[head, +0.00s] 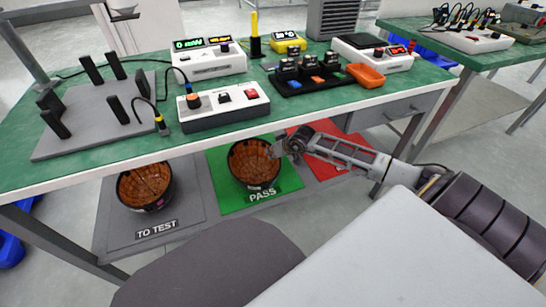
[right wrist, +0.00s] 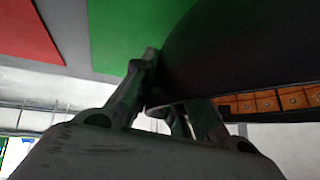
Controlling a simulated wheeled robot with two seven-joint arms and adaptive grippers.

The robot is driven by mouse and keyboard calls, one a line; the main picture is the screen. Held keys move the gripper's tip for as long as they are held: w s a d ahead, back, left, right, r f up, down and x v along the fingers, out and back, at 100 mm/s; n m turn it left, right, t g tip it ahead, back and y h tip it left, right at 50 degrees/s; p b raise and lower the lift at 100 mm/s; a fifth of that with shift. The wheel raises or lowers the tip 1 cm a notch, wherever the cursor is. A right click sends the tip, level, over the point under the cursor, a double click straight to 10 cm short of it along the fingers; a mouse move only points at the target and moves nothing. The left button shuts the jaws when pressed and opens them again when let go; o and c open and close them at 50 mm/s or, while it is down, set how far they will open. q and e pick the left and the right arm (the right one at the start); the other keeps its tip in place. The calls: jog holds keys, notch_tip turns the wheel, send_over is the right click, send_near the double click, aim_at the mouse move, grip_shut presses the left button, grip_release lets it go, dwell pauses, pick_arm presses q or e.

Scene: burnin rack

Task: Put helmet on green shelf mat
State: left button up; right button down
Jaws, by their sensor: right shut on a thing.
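A dark helmet (head: 250,168) with a brown padded inside lies open side up over the green shelf mat (head: 289,180), which is marked PASS. My right gripper (head: 276,149) is shut on the helmet's rim at its right side. In the right wrist view the fingers (right wrist: 150,95) pinch the edge of the dark shell (right wrist: 235,55), with part of the brown lining beside it. I cannot tell whether the helmet touches the mat or hangs just above it. My left gripper is not in view.
A second, similar helmet (head: 145,185) sits on the grey TO TEST mat (head: 190,212) to the left. A red mat (head: 325,168) lies right of the green one, partly behind my arm. The green bench top (head: 120,150) with several devices overhangs the shelf.

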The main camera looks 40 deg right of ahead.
jog(key=shift+f, duration=0.65)
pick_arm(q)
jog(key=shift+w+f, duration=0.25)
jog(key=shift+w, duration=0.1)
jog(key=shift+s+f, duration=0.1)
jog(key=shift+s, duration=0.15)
pick_arm(e)
jog(key=c, duration=1.4)
grip_release()
jog(key=shift+f, duration=0.1)
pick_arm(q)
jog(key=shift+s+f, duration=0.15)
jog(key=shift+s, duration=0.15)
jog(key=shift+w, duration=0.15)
